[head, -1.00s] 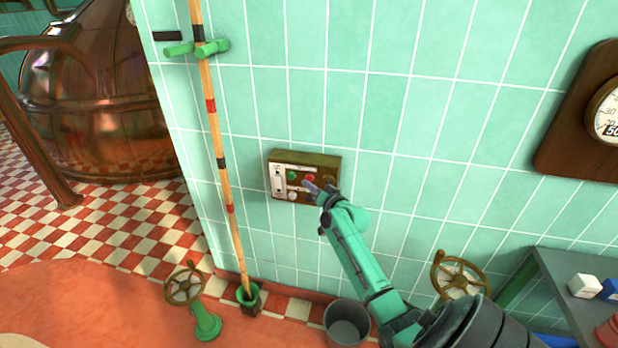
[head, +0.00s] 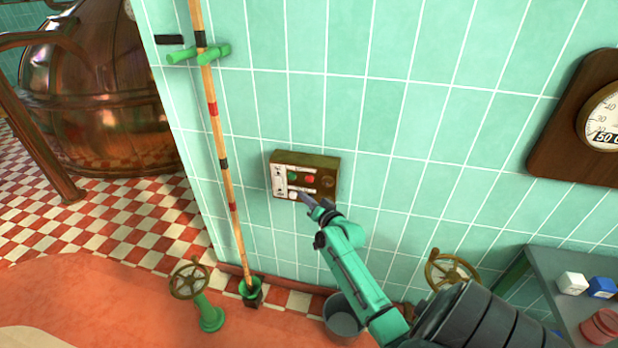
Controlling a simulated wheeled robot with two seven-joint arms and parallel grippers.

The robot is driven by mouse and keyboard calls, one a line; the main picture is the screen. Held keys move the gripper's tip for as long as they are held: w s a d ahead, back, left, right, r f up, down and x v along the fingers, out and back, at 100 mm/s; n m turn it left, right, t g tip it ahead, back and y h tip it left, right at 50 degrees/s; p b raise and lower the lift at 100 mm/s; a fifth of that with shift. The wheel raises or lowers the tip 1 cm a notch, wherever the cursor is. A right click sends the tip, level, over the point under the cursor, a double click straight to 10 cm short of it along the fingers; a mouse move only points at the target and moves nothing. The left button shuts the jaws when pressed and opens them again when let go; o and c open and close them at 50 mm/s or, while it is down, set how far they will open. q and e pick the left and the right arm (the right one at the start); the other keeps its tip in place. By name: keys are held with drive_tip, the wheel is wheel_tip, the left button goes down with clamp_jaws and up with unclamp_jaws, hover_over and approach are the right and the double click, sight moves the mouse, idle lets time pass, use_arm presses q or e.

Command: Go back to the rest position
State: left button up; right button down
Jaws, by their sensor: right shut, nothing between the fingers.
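My right gripper (head: 303,197) is shut and empty. It is in front of the lower edge of a brass control box (head: 328,163) on the tiled wall. The box has a green button (head: 293,177), a red button (head: 310,181), a dark knob and a white label. A white round button (head: 293,195) sits low on it, just left of my fingertips. I cannot tell whether the fingertips touch the box. My left gripper is not in view.
A striped wooden pole (head: 221,150) stands left of the box in a green holder. A green-based handwheel (head: 189,281), a grey bucket (head: 341,320) and another handwheel (head: 450,270) are below. A grey table (head: 545,275) with small blocks is at right. A copper kettle (head: 100,95) stands at left.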

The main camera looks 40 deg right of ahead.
idle(0.7)
drive_tip(key=s+a+f+n+g+y, duration=0.1)
drive_tip(key=s+a+f+n+g, duration=0.2)
drive_tip(key=f, duration=0.6)
drive_tip(key=s+a+f+g, duration=0.2)
drive_tip(key=s+f, duration=0.4)
drive_tip(key=f, duration=0.3)
drive_tip(key=s+a+f+n+g+y, duration=0.1)
drive_tip(key=s+a+f+n+g, duration=0.2)
drive_tip(key=f, duration=0.6)
drive_tip(key=s+a+f+n+g, duration=0.2)
drive_tip(key=s+f, duration=0.3)
drive_tip(key=s, duration=0.5)
drive_tip(key=s+a+f+n+g, duration=0.2)
drive_tip(key=s+a+f, duration=0.2)
drive_tip(key=s, duration=0.7)
drive_tip(key=s+a+f+n+g, duration=0.2)
drive_tip(key=s+f, duration=0.5)
drive_tip(key=s, duration=0.4)
drive_tip(key=shift+s+a+g+y, duration=0.25)
drive_tip(key=shift+a+g+y, duration=0.15)
drive_tip(key=shift+a+g, duration=0.2)
drive_tip(key=shift+d, duration=0.1)
